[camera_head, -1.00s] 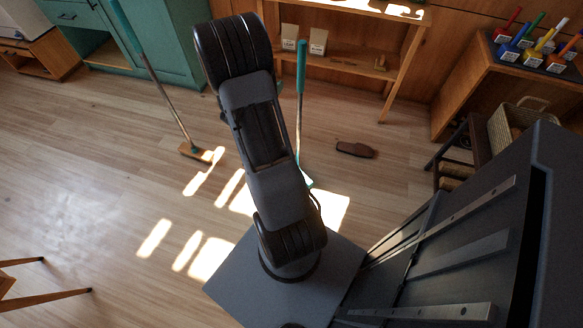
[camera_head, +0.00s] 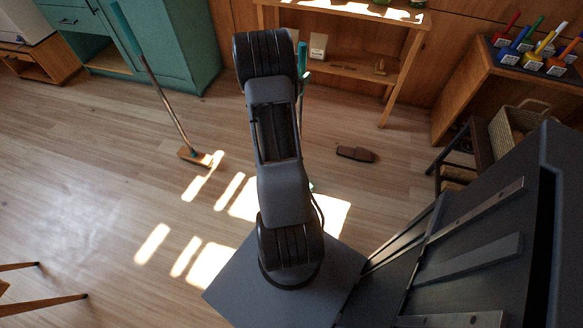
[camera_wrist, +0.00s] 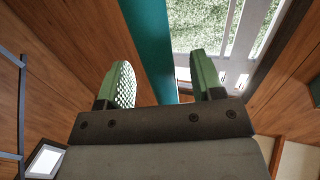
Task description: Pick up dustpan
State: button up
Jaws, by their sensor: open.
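A long teal handle on a thin shaft (camera_head: 302,58), apparently the dustpan's, stands upright just right of my arm in the head view. My arm hides most of its lower part, and only a pale teal scrap shows on the floor. My gripper (camera_wrist: 163,62) is open in the wrist view, its two green pads apart. A broad teal strip (camera_wrist: 147,40) passes behind the gap, nearer the left pad; I cannot tell whether it is the handle or the cabinet. The head view does not show the gripper clearly.
A teal-handled broom (camera_head: 166,100) stands on the left. A teal cabinet (camera_head: 170,45) is behind it. A wooden shelf table (camera_head: 350,72) stands behind the dustpan. A brown brush-like object (camera_head: 356,153) lies on the floor. The left floor is open.

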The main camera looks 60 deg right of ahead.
jog(key=shift+d, duration=1.75)
jog(key=shift+c, duration=0.2)
grip_shut()
